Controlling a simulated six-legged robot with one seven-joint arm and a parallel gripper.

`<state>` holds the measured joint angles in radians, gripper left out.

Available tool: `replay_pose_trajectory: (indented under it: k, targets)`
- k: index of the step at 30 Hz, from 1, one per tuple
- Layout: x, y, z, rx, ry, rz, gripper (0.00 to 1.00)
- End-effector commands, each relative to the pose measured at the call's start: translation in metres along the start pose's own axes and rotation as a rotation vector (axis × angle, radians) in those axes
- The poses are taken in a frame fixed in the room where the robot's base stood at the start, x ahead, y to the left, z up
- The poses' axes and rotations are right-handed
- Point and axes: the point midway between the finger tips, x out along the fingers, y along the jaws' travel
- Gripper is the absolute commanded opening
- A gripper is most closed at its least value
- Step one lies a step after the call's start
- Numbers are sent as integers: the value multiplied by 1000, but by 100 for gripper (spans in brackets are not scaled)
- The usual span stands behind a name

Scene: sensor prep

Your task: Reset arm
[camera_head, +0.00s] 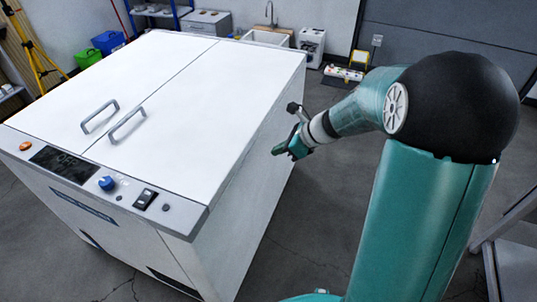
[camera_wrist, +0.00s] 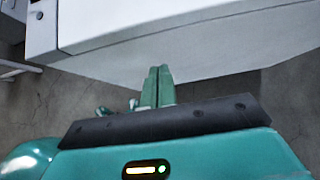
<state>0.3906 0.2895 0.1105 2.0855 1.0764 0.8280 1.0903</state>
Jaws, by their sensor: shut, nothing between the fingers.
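My teal arm rises at the right of the head view and bends down toward the left. My gripper (camera_head: 281,149) is beside the right side wall of a large white cabinet (camera_head: 215,105), below the level of its top; I cannot tell the gap exactly. In the wrist view my gripper (camera_wrist: 158,72) shows two teal fingers pressed together with nothing between them. The white cabinet fills the top of the wrist view (camera_wrist: 200,45), beyond the fingertips.
The cabinet has two lids with grey handles (camera_head: 127,123) and a front panel with a blue knob (camera_head: 106,183). Green (camera_head: 87,58) and blue (camera_head: 107,41) bins stand behind left. Grey floor (camera_head: 330,215) is open right of the cabinet.

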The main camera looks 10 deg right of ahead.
Motion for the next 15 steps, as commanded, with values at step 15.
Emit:
replay_pose_trajectory:
  k: [15]
  targets:
    - [-31,20,10,-154,39,10,0]
